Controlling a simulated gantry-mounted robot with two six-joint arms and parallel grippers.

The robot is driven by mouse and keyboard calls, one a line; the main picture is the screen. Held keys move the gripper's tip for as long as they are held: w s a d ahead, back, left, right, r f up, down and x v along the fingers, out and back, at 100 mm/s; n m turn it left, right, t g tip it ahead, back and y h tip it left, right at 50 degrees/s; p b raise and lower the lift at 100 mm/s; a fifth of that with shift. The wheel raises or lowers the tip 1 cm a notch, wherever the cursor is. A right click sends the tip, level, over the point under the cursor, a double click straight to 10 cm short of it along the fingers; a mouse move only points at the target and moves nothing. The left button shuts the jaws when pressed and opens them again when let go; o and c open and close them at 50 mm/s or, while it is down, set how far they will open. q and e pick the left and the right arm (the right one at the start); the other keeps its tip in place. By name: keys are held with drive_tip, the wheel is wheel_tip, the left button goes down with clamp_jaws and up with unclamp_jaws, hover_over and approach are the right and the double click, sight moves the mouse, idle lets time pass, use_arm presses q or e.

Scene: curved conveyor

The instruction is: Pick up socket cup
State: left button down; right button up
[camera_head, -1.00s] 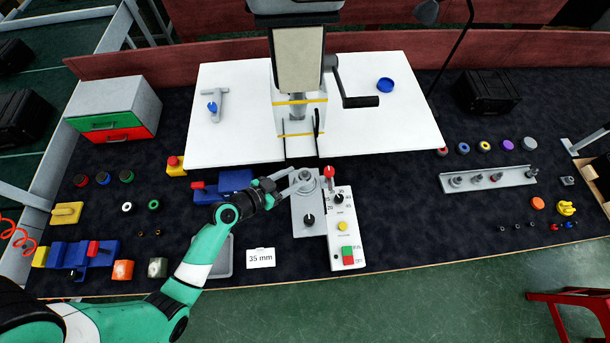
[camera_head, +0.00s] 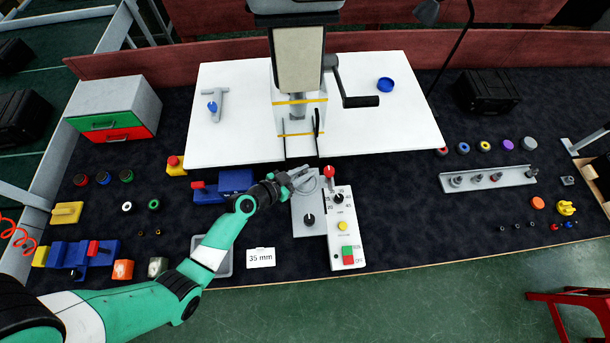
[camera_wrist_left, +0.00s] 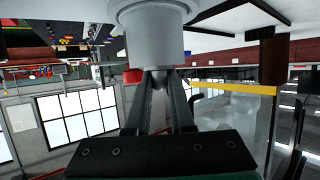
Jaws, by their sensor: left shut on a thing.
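The socket cup (camera_wrist_left: 152,38) is a light grey round piece with a wide body and a narrower step, seen close up at the top middle of the left wrist view. My left gripper (camera_wrist_left: 160,78) is shut on it, with its two dark fingers meeting at the narrow lower part. In the head view my left gripper (camera_head: 300,178) is above the grey plate (camera_head: 309,228), left of the red-knobbed lever. The cup is hard to make out there among the fingers. My right gripper is not in view.
The white control panel (camera_head: 346,229) with knobs and buttons stands just right of the plate. The press column (camera_head: 299,60) with a crank (camera_head: 358,101) rises behind, over a white table (camera_head: 390,130). A blue block (camera_head: 236,181) lies left of the gripper.

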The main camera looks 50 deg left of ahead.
sight(304, 173)
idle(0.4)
use_arm(q)
drive_tip(key=shift+r+p, duration=0.5)
drive_tip(key=shift+r, duration=0.1)
wheel_tip(304, 173, up, 3)
drive_tip(key=shift+d+p, duration=0.1)
drive_tip(key=shift+p, duration=1.1)
drive_tip(key=s+d+r+p, duration=0.8)
drive_tip(key=s+d+p, duration=0.1)
drive_tip(key=s+p, duration=0.1)
drive_tip(key=shift+d+r+p, duration=0.3)
drive_tip(key=shift+d+r, duration=0.05)
drive_tip(key=shift+r, duration=0.05)
